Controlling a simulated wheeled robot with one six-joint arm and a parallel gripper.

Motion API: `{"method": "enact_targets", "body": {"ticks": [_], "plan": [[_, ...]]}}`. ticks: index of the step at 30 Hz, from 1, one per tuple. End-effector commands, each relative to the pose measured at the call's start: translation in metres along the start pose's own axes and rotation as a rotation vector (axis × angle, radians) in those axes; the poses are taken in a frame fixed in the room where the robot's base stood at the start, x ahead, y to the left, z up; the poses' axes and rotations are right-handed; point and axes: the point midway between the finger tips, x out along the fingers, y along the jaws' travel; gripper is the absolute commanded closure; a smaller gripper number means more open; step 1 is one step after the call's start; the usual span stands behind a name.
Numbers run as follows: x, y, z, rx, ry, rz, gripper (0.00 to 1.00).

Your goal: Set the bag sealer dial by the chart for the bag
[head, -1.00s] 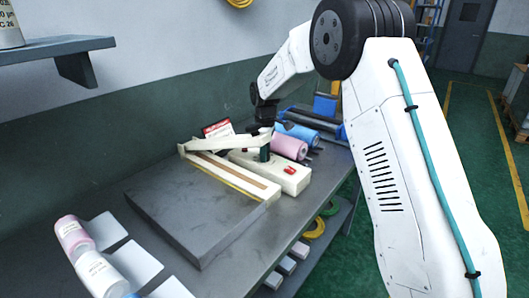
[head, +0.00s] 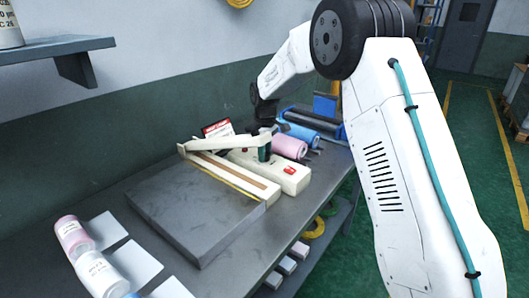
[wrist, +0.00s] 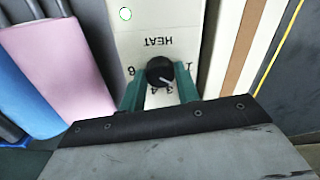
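The cream bag sealer (head: 285,178) lies on the bench with its long sealing arm on the left. Its black heat dial (wrist: 160,71) shows in the wrist view, on a panel with the word HEAT upside down. The dial's white line points to the lower right; the number beside it is partly hidden by a finger. My gripper (wrist: 160,80) has one green finger on each side of the dial, seemingly touching it. A chart card with a red header (head: 217,128) stands behind the sealer; its text is too small to read.
A pink roll (head: 289,146) and a blue roll (head: 302,131) lie right of the sealer. A dark grey slab (head: 190,215) lies in front. White-labelled bottles (head: 100,272) and pale sheets (head: 105,230) are at the left. A wall shelf (head: 60,48) hangs at upper left.

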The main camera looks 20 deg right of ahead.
Motion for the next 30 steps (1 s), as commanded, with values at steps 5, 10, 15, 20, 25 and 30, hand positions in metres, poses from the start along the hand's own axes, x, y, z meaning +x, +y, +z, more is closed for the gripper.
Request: {"method": "enact_targets", "body": {"ticks": [5,10,15,20,25,30], "plan": [[0.0,-0.001,0.001,-0.001,-0.002,-0.002,0.47],[0.0,-0.001,0.0,-0.001,-0.001,-0.001,0.47],[-0.014,0.0,0.0,-0.001,0.001,0.001,0.47],[-0.042,0.0,0.0,-0.001,0.001,0.001,0.47],[-0.067,0.0,0.0,-0.001,0.0,0.001,0.47],[-0.077,-0.001,0.001,-0.001,-0.001,-0.001,0.47]]}}
